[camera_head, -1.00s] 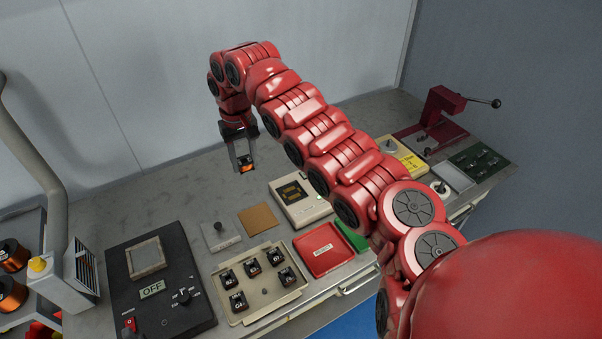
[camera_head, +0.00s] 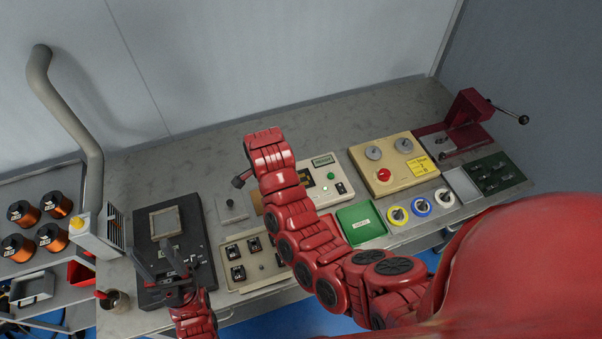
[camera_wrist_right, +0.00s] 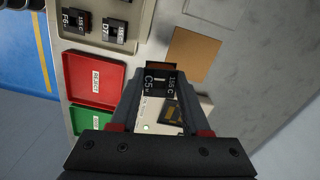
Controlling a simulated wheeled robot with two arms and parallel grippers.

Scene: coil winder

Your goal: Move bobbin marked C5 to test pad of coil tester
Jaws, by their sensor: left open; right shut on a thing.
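In the right wrist view my right gripper (camera_wrist_right: 160,78) is shut on the bobbin marked C5 (camera_wrist_right: 152,84), a dark block with white lettering. Below and partly behind it is the pale coil tester (camera_wrist_right: 204,103), with a dark square area between the fingers. In the head view the coil tester (camera_head: 340,190) is a beige box with a small display and a green button, partly covered by my right arm. The right gripper's fingers and the bobbin are hidden there.
A beige tray (camera_head: 229,272) holds several bobbins. A red REJECT tray (camera_wrist_right: 93,76) and a green tray (camera_head: 361,223) sit beside the tester. A tan mat (camera_wrist_right: 190,56) lies close to the bobbin. The back strip of the bench is clear.

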